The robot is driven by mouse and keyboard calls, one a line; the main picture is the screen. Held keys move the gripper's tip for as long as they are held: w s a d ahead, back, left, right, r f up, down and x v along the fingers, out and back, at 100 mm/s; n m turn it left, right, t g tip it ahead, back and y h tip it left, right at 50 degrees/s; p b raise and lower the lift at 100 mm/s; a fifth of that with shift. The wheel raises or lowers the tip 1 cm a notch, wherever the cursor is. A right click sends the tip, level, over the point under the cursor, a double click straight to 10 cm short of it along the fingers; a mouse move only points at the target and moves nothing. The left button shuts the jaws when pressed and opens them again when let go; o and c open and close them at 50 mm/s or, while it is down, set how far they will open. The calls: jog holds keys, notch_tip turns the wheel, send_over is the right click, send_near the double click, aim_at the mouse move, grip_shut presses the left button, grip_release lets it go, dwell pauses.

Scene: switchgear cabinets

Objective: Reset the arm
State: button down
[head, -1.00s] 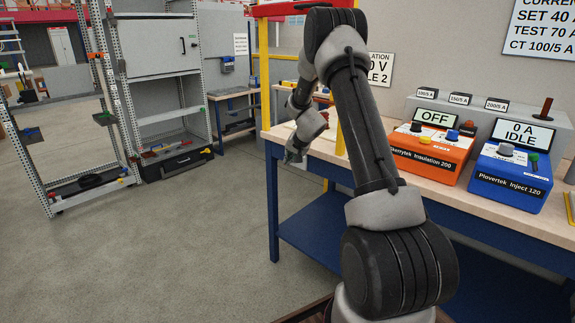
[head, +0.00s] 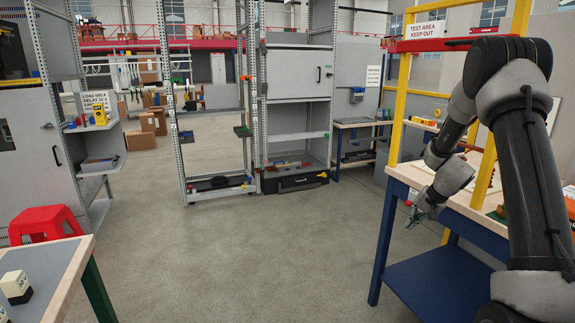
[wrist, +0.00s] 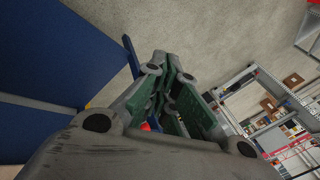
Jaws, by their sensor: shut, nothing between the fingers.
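My arm shows at the right of the head view, bent over the edge of a workbench (head: 462,204). My gripper (head: 411,222) hangs at its end, pointing down, left of the bench front and above the grey floor. In the wrist view my gripper (wrist: 168,64) has its green-padded fingers drawn together, with nothing held between them. A small red patch (wrist: 147,126) shows behind the finger links; I cannot tell what it is.
A yellow frame (head: 400,110) stands on the bench, close beside my arm. Open floor (head: 260,250) lies in the middle. A red stool (head: 42,222) and another table (head: 60,270) are at left.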

jog(key=s+a+r+n+h, duration=0.1)
jog(key=s+a+r+n, duration=0.1)
jog(key=s+r, duration=0.6)
jog(key=s+a+r+n, duration=0.3)
jog(key=s+r, duration=0.6)
jog(key=s, duration=0.9)
jog(key=s+a+r+n+h, duration=0.1)
jog(key=s+a+r+n, duration=0.1)
jog(key=s+r, duration=0.7)
jog(key=s+a, duration=0.1)
jog(key=s, duration=0.3)
jog(key=shift+s+a+r+g+h, duration=0.2)
jog(key=shift+s+a+g+h, duration=0.1)
jog(key=shift+s, duration=0.1)
